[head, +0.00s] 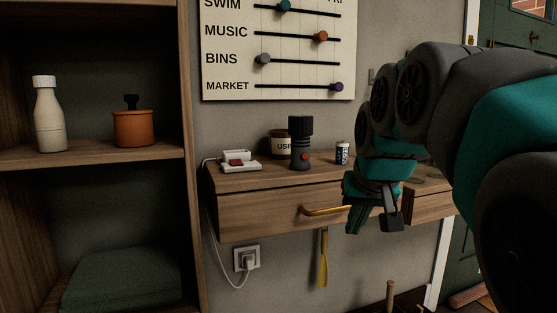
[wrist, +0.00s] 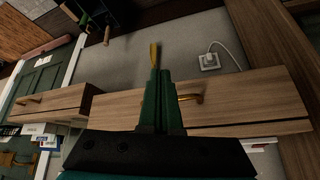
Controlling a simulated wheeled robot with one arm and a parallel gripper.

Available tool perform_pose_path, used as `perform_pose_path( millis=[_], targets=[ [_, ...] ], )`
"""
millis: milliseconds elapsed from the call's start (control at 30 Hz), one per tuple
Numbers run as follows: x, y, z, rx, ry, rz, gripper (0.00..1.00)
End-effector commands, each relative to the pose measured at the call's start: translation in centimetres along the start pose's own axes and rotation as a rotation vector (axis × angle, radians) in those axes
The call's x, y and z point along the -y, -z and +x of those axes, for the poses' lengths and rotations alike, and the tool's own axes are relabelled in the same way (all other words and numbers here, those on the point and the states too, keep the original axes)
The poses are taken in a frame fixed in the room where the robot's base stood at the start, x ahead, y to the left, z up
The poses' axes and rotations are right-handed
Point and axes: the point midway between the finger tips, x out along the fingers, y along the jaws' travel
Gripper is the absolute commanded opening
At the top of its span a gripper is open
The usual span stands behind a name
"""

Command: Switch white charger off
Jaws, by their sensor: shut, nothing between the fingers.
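The white charger (head: 239,161) lies on the left end of the wooden wall shelf, with a red switch (head: 236,163) on its top. Whether the switch is on or off cannot be told. A white cable runs from it down over the shelf's left edge. My gripper (head: 358,222) is to the right of the charger, in front of the drawer front, pointing downward and apart from everything. In the wrist view my gripper (wrist: 160,76) has its fingers together with nothing between them. The charger is not clearly visible there.
A black flashlight (head: 300,143), a USB jar (head: 279,144) and a battery (head: 342,152) stand on the shelf (head: 262,181), right of the charger. A brass drawer handle (head: 324,211) sticks out in front. A plugged socket (head: 246,257) is below. A bookcase (head: 190,200) stands left.

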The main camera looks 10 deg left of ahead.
Motion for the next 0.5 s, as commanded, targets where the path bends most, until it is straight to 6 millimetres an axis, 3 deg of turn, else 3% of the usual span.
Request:
perform_pose_path(
  millis=[33, 200, 333, 500],
  targets=[
    [1.6, 2.2, -0.4, -0.051, 0.015, -0.027, 0.0],
    [7.7, 8.3, -3.4, -0.209, 0.082, -0.115, 0.0],
    [12.7, 11.5, -6.0, -0.321, 0.139, -0.19, 0.0],
    [18.0, 13.5, -9.1, -0.43, 0.207, -0.271, 0.0]
  ],
)
